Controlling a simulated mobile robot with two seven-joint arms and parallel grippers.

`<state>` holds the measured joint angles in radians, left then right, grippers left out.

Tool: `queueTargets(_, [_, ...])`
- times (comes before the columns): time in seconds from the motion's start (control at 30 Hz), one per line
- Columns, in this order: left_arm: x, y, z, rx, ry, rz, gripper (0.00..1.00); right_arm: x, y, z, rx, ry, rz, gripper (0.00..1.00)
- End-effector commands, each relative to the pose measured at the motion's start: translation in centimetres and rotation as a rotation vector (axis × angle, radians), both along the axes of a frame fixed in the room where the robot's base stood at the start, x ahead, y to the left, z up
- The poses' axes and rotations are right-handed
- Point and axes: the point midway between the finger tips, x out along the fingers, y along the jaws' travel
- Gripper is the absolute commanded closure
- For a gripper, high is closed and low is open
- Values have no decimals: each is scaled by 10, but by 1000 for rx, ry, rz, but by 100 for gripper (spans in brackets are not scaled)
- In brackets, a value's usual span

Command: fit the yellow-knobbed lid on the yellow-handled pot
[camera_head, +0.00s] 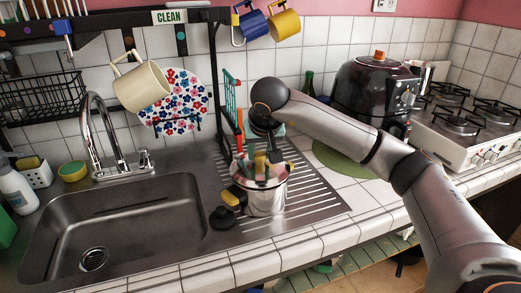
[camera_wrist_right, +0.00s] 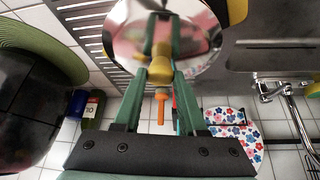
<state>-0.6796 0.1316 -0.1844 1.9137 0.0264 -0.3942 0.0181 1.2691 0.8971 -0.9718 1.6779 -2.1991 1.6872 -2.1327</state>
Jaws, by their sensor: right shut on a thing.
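The shiny lid (camera_wrist_right: 135,22) has a yellow knob (camera_wrist_right: 161,66), and my right gripper (camera_wrist_right: 161,60) is shut on that knob. In the head view the right gripper (camera_head: 259,161) points down over the steel pot (camera_head: 266,199), which stands on the ribbed drainboard. The lid (camera_head: 272,179) is at the pot's mouth; I cannot tell whether it is seated or slightly above the rim. A yellow handle (camera_head: 233,196) sticks out to the pot's left, and yellow also shows at the top of the wrist view (camera_wrist_right: 238,10).
Behind are a floral plate (camera_head: 180,100) and a cream mug (camera_head: 141,86) on a rack. A dark fryer (camera_head: 370,90) and a stove (camera_head: 470,125) are at right. Drainboard right of the pot is bare.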

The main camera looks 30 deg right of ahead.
Motion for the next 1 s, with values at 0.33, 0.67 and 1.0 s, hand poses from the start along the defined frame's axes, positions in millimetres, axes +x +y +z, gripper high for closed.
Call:
queueTargets(0.33, [0,0,-2,-1,-1,1,50,0,0,-5,0,-1,-1,100])
queueTargets(0.67, [0,0,-2,-1,-1,1,50,0,0,-7,0,-1,-1,100])
queueTargets(1.0, [0,0,-3,-1,-1,1,50,0,0,-10,0,-1,0,100])
